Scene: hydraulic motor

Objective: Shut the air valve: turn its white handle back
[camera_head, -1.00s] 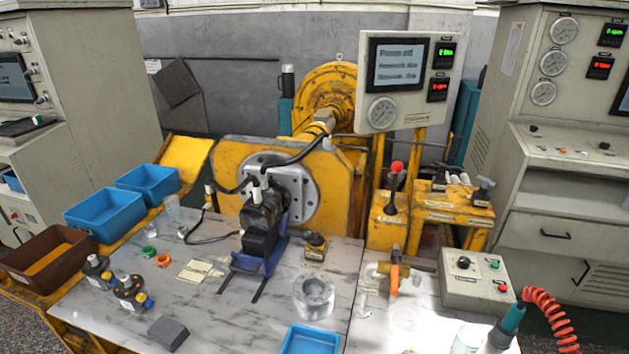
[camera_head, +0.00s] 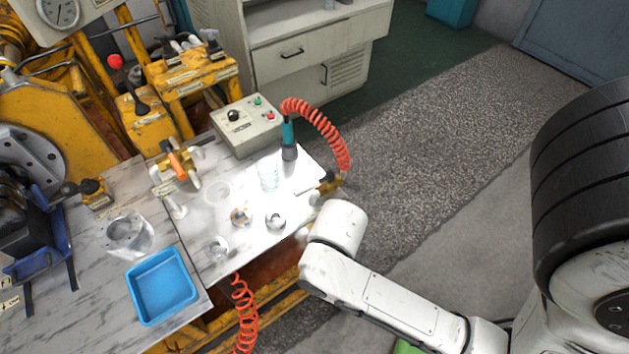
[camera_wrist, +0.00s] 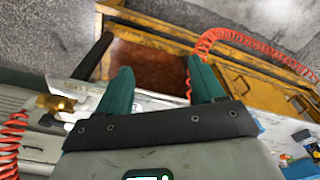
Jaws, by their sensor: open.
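The air valve (camera_head: 328,183) is a small brass fitting at the right corner of the white bench top in the head view, at the end of a red coiled hose (camera_head: 325,128). A thin white bar, seemingly its handle (camera_head: 308,189), sticks out to its left. In the wrist view a brass fitting (camera_wrist: 55,103), likely this valve, lies left of my gripper (camera_wrist: 159,72). My gripper's teal fingers are apart with nothing between them, over the bench edge. The head view hides my gripper behind my white arm. Whether it touches the valve cannot be told; the wrist view shows a gap.
A grey control box (camera_head: 246,125), a teal-tipped tool (camera_head: 289,140) and clear and metal round parts stand on the bench. A brass valve with an orange handle (camera_head: 177,165) and a blue tray (camera_head: 161,286) are further left. Another red coiled hose (camera_head: 243,310) hangs in front.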

